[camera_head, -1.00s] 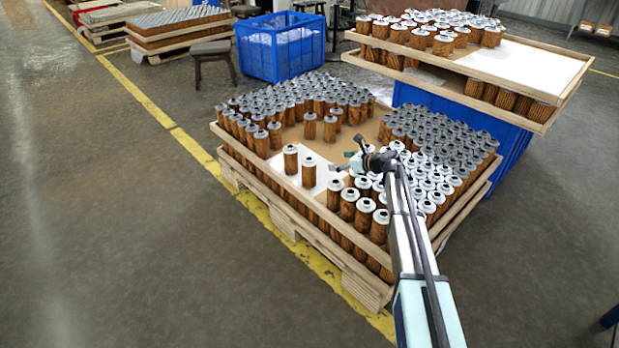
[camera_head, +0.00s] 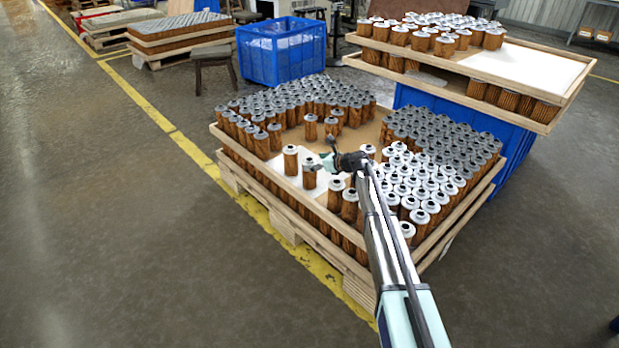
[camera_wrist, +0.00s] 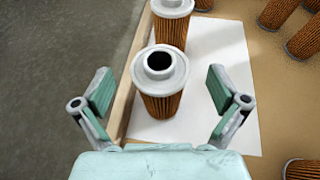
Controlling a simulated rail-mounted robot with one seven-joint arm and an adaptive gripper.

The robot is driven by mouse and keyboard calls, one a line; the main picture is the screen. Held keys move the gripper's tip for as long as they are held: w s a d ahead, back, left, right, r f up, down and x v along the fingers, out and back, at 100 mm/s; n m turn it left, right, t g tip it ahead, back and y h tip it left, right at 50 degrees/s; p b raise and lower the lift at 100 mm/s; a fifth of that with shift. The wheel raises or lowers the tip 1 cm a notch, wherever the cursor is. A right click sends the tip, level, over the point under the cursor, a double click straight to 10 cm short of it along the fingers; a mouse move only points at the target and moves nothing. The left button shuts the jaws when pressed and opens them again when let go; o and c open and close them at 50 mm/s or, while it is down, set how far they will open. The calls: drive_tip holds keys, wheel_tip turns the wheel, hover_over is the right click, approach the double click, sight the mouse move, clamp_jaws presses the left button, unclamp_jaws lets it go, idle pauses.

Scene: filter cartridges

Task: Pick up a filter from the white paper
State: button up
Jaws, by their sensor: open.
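A white paper (camera_wrist: 215,75) lies on the brown layer of the pallet, along the tray's wooden rim. Two orange-brown filters with pale grey caps stand upright on it. The nearer filter (camera_wrist: 162,85) is between my open fingers in the wrist view, apart from both. The farther filter (camera_wrist: 172,22) stands beyond it, cut off by the top edge. In the head view the nearer filter (camera_head: 309,178) is partly hidden by my gripper (camera_head: 328,158), and the farther filter (camera_head: 290,160) stands to its left. My gripper (camera_wrist: 160,108) is open and empty.
Dense rows of filters with white caps (camera_head: 415,185) stand right of my gripper, and grey-capped ones (camera_head: 300,95) stand behind. The wooden rim (camera_wrist: 140,70) runs close along the left. A second tray (camera_head: 525,65) on a blue crate stands at the back right.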

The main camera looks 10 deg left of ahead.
drive_tip(key=x, duration=0.2)
drive_tip(key=shift+w+a+f, duration=0.15)
drive_tip(key=shift+a+f, duration=0.05)
drive_tip(key=shift+a, duration=0.05)
drive_tip(key=c, duration=1.7)
drive_tip(key=shift+r, duration=0.2)
